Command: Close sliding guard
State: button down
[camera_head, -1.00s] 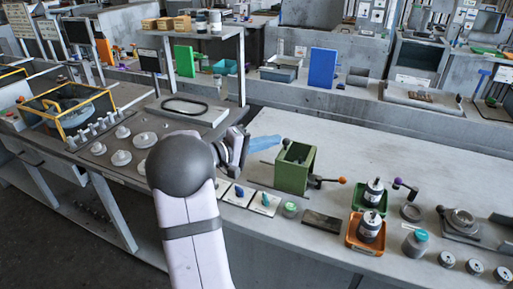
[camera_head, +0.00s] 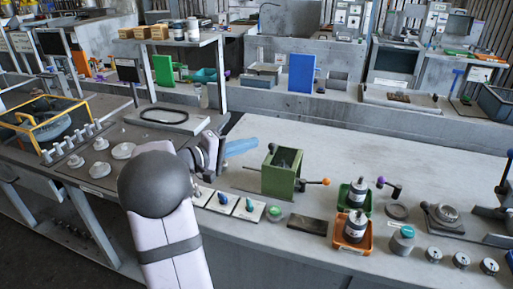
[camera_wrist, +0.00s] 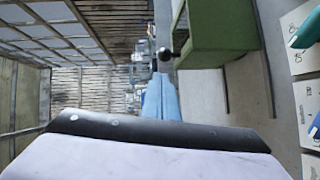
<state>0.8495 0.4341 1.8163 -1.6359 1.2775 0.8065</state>
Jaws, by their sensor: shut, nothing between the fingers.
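A yellow-framed guard (camera_head: 50,122) with see-through sides stands at the far left in the head view, around a grey rounded part. I take it to be the sliding guard; whether it is open or closed is unclear. My gripper (camera_head: 241,147) has blue fingers and is in the middle of the head view, above the bench and just left of a green box (camera_head: 282,170). It is well to the right of the guard. In the wrist view my gripper (camera_wrist: 161,98) shows shut and empty, with the guard out of view.
The green box also shows in the wrist view (camera_wrist: 215,35), with a dark ball knob (camera_wrist: 165,53) close by. Several pale discs (camera_head: 122,150) lie between guard and arm. A green tray (camera_head: 354,198) and an orange tray (camera_head: 352,232) hold small motors. The bench behind the green box is clear.

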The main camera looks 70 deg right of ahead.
jog(key=w+b+v, duration=0.1)
jog(key=b+v, duration=0.1)
jog(key=v, duration=0.9)
jog(key=shift+d, duration=0.3)
jog(key=a+f+n+t+y, duration=0.1)
jog(key=a+f, duration=0.2)
jog(key=w+a+f+n+t+y, duration=0.1)
jog(key=a+f, duration=0.2)
jog(key=w+a+f+n+t+y, duration=0.1)
jog(key=a+f, duration=0.2)
jog(key=f, duration=0.1)
jog(key=shift+w+a, duration=0.1)
jog(key=shift+w, duration=0.05)
jog(key=s+a+f+n+t+y, duration=0.1)
jog(key=a+f+n+t+y, duration=0.4)
jog(key=a, duration=1.2)
jog(key=a+f+t+y, duration=0.1)
jog(key=a+f+y, duration=0.5)
jog(key=a+f, duration=0.8)
jog(key=a+r+p, duration=0.3)
jog(key=r+p, duration=0.9)
jog(key=r, duration=0.4)
jog(key=shift+r+p, duration=0.2)
jog(key=shift+p, duration=0.15)
jog(key=shift+a+f, duration=0.1)
jog(key=shift+f, duration=0.05)
notch_tip(320, 180, down, 8)
jog(key=b, duration=0.8)
